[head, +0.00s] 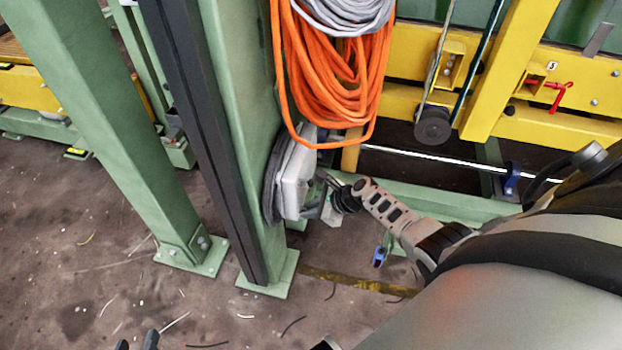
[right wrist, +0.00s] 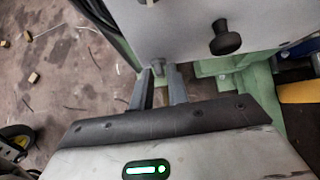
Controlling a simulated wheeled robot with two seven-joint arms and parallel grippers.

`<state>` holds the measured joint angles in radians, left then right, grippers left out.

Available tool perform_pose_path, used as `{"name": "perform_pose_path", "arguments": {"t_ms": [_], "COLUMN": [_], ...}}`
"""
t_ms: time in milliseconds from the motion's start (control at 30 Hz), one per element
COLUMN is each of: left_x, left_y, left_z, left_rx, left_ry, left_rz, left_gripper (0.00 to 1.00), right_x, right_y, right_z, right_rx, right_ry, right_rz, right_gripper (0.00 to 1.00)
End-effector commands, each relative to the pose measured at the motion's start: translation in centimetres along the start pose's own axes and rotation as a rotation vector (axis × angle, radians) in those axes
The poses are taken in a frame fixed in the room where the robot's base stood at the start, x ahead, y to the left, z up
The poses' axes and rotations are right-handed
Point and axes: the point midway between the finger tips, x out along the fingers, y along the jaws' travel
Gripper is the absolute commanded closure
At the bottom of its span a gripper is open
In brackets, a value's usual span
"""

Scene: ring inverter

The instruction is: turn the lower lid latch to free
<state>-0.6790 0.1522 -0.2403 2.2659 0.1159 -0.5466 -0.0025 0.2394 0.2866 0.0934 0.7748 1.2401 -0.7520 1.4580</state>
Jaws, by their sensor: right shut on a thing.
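The inverter box (head: 294,182) is light grey and mounted on a green post. Its lid (right wrist: 180,25) fills the top of the right wrist view. The lower lid latch (right wrist: 158,68) is a small grey piece at the lid's lower edge. My right gripper (right wrist: 160,78) is shut on it, one finger on each side; the fingers hide part of it, so its turn angle is unclear. In the head view my right gripper (head: 328,207) is at the box's lower right, small and partly hidden. My left gripper (head: 137,341) shows only its two fingertips, apart and empty, at the bottom edge.
A black knob (right wrist: 226,40) sticks out of the lid, right of my right gripper. Orange cable coils (head: 335,80) hang just above the box. A green post (head: 120,130) stands to the left. A yellow frame (head: 510,70) is behind at right. The floor holds scattered scraps.

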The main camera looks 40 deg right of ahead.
Motion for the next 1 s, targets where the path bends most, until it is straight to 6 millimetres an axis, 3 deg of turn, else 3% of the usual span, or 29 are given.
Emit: {"name": "perform_pose_path", "arguments": {"t_ms": [833, 867, 900, 1000], "left_x": [0.09, 0.09, 0.1, 0.1], "left_y": [0.0, 0.0, 0.0, 0.0], "left_z": [0.18, 0.19, 0.19, 0.18], "left_rx": [-0.001, -0.001, -0.001, -0.001], "left_ry": [-0.004, -0.004, -0.004, -0.004], "left_rz": [0.001, 0.001, 0.001, 0.001], "left_gripper": [0.64, 0.64, 0.64, 0.64], "right_x": [0.13, 0.13, 0.13, 0.11], "right_y": [-0.15, -0.15, -0.15, -0.17], "right_z": [0.0, 0.0, 0.0, -0.02], "right_rx": [0.098, 0.098, 0.098, 0.098], "right_ry": [0.0, 0.0, 0.0, 0.001], "right_rz": [0.099, 0.099, 0.099, 0.099], "right_gripper": [1.0, 0.81, 0.7, 0.7]}}
